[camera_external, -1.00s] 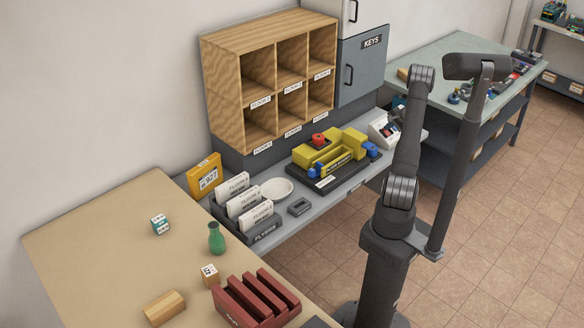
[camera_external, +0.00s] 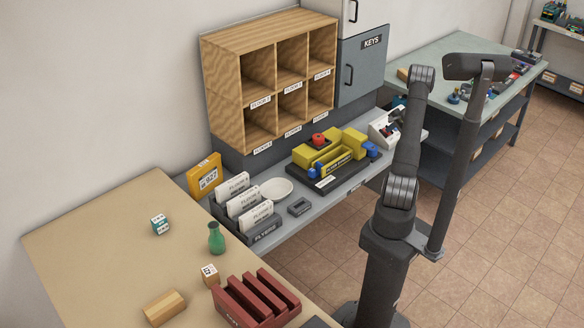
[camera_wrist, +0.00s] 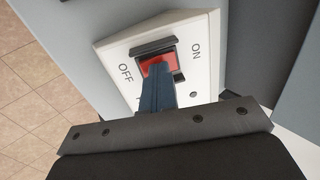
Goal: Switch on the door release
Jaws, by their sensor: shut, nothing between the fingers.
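The door release is a white sloped box with a red rocker switch (camera_wrist: 157,60) in a dark frame, seen in the wrist view. The lettering ON stands on the right of the rocker and OFF on the left. My gripper (camera_wrist: 157,70) is shut and empty, its fingertips over the red rocker and covering part of it. They look to be at or very near its surface; contact is not certain. Which way the rocker is tipped is not clear. In the external view the white box (camera_external: 382,131) stands at the right end of the grey shelf, partly behind my arm.
Left of the box on the shelf is a black tray with a yellow holder (camera_external: 335,152). A grey key cabinet (camera_external: 361,66) and a wooden pigeonhole unit (camera_external: 224,88) are above. A green-topped bench (camera_external: 440,62) stands to the right.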

